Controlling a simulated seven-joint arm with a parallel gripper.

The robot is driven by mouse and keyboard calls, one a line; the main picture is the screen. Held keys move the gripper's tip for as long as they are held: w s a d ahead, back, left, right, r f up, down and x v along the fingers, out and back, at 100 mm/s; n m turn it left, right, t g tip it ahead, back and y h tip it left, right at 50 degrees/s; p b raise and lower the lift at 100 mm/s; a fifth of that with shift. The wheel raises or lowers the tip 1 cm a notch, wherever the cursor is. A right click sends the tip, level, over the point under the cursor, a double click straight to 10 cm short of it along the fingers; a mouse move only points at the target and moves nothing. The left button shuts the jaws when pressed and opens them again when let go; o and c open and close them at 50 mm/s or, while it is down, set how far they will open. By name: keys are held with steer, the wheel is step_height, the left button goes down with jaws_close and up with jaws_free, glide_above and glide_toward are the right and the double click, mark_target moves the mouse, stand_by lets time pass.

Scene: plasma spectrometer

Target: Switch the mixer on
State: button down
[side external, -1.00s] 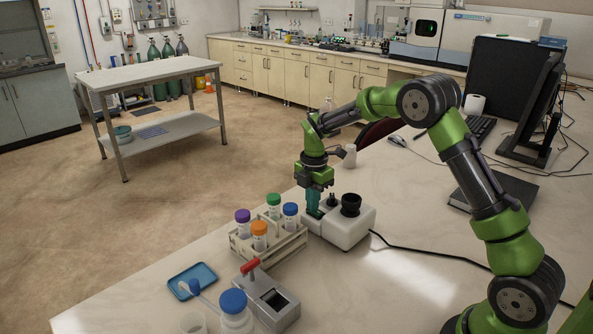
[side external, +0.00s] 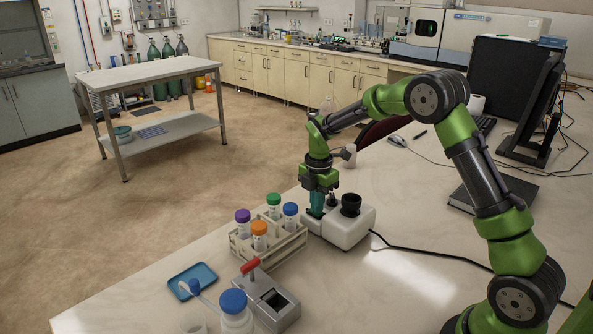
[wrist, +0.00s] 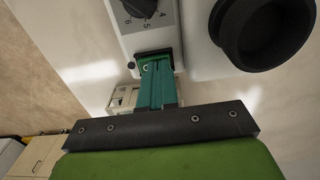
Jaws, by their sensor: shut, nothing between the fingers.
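The mixer (side external: 350,236) is a white box on the bench with a round black cup (side external: 351,204) on top. In the wrist view the cup (wrist: 262,32) is at upper right and a numbered black dial (wrist: 141,6) is at the top. My gripper (side external: 316,216) points down over the mixer's left part, its teal fingers shut and empty. In the wrist view the fingertips (wrist: 154,60) are beside or on a dark patch (wrist: 153,53) on the mixer, below the dial. The fingers partly cover this patch; I cannot tell whether they touch it or its switch position.
A rack (side external: 270,248) of capped tubes stands close to the mixer's left. A grey device with a red lever (side external: 268,300), a blue tray (side external: 192,280) and a blue-capped bottle (side external: 235,312) are nearer. A black cable (side external: 430,254) runs right from the mixer.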

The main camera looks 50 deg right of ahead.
step_height(320, 180, up, 14)
steer(key=s, duration=0.1)
steer(key=shift+s, duration=0.4)
stand_by(0.3)
